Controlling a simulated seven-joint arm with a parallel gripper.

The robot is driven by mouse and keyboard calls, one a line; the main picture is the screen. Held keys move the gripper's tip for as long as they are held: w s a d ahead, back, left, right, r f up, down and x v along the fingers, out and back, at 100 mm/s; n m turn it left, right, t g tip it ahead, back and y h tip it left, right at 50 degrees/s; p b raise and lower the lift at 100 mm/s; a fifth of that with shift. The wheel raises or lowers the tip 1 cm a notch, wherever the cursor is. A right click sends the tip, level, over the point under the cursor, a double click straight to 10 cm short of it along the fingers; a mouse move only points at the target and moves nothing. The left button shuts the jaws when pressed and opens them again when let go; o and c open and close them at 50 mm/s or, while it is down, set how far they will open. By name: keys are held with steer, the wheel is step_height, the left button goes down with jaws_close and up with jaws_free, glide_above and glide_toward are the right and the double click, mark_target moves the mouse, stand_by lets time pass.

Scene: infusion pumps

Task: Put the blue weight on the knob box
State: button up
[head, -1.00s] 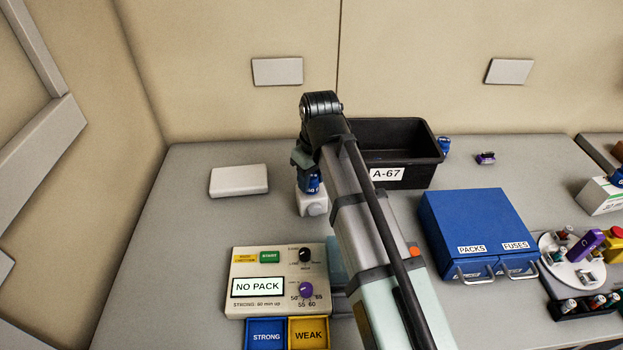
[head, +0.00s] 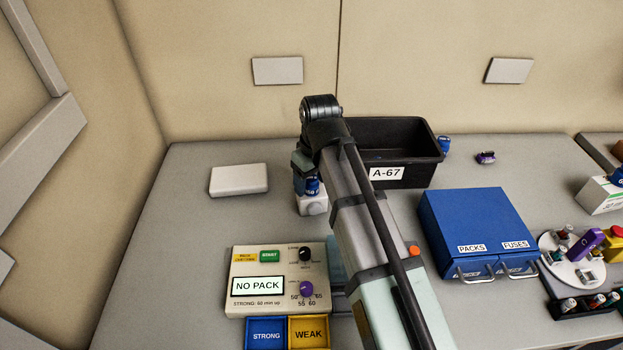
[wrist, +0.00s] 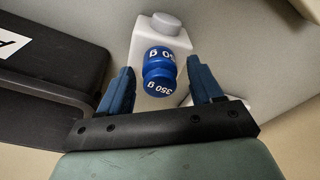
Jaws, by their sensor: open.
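The blue weight (wrist: 159,72), marked 350 g, stands on the white knob box (wrist: 150,32), whose round grey knob shows at one end. In the head view the blue weight (head: 312,186) is on top of the small white knob box (head: 313,205), left of the black bin. My gripper (wrist: 160,85) is open, with one blue finger on each side of the weight and a gap visible on both sides. In the head view my gripper (head: 304,178) is partly hidden by my own arm.
The black bin (head: 373,185) labelled A-67 stands close to the right of my gripper. A white flat box (head: 239,180) lies to the left. The control panel (head: 240,262) reading NO PACK is in front. A blue cabinet (head: 478,218) stands to the right.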

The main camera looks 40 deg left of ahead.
mark_target(315, 181)
step_height(315, 181, up, 12)
steer(key=d, duration=0.1)
steer(key=shift+d, duration=0.2)
stand_by(0.3)
steer(key=shift+s+r, duration=0.1)
